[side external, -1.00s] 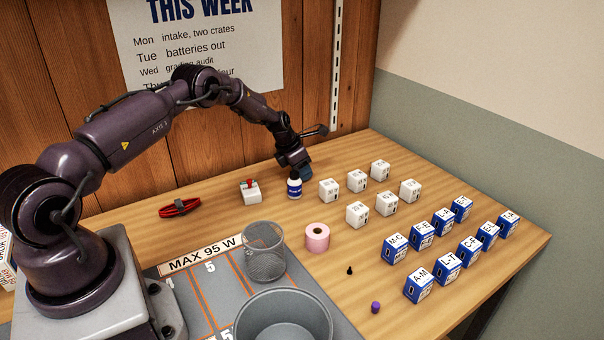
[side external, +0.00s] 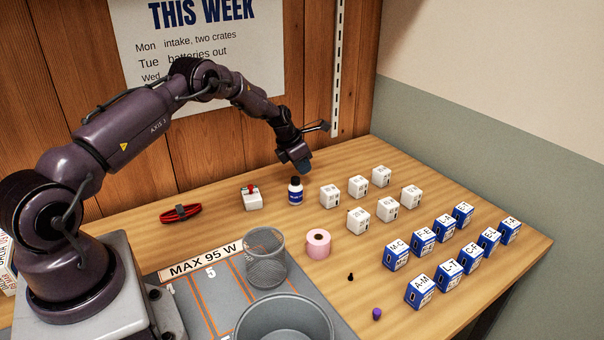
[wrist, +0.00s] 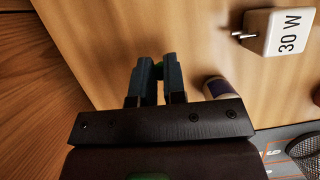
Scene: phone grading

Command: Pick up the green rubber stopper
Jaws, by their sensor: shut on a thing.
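My gripper (side external: 303,169) is above the back of the table, just behind the small white-capped bottle (side external: 295,191). In the wrist view its two dark fingers (wrist: 159,80) are close together, with a narrow gap. In the side view I cannot make the stopper out.
The bottle also shows right of the fingers in the wrist view (wrist: 216,88). White cubes (side external: 358,186) and blue boxes (side external: 447,274) stand to the right. A pink roll (side external: 318,244), mesh cup (side external: 265,258) and grey bin (side external: 284,322) are in front. The wooden wall (side external: 220,150) is close behind.

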